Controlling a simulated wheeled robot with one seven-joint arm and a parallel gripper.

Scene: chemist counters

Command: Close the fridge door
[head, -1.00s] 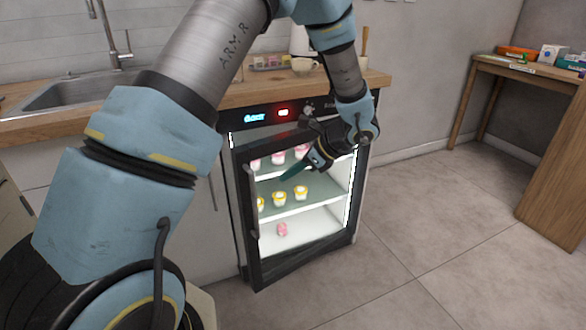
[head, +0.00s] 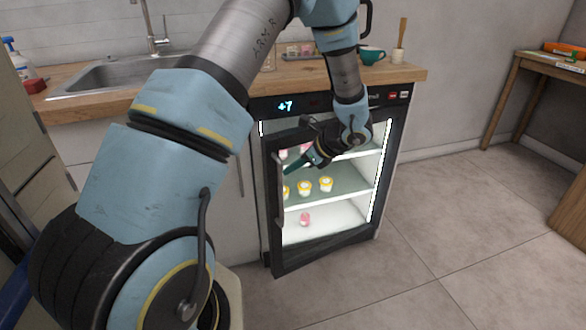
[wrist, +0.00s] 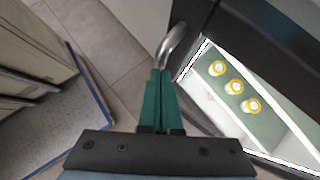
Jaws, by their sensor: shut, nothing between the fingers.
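The fridge (head: 385,150) stands under the wooden counter, lit inside. Its black-framed glass door (head: 325,255) is partly open, with its handle side at the left swung out from the body. The metal door handle (head: 280,195) runs down that left edge; its curved end also shows in the wrist view (wrist: 172,45). My gripper (head: 290,168) is in front of the upper door, close to the handle. In the wrist view its teal fingers (wrist: 160,78) are together and empty, their tips by the handle end. I cannot tell whether they touch it.
Yellow-rimmed cups (head: 305,188) stand on the fridge's shelf, with a pink item (head: 305,219) below. The counter (head: 400,75) above holds a sink (head: 115,75) and a teal cup (head: 372,56). The floor (head: 440,230) to the right is clear, up to a wooden table (head: 545,68).

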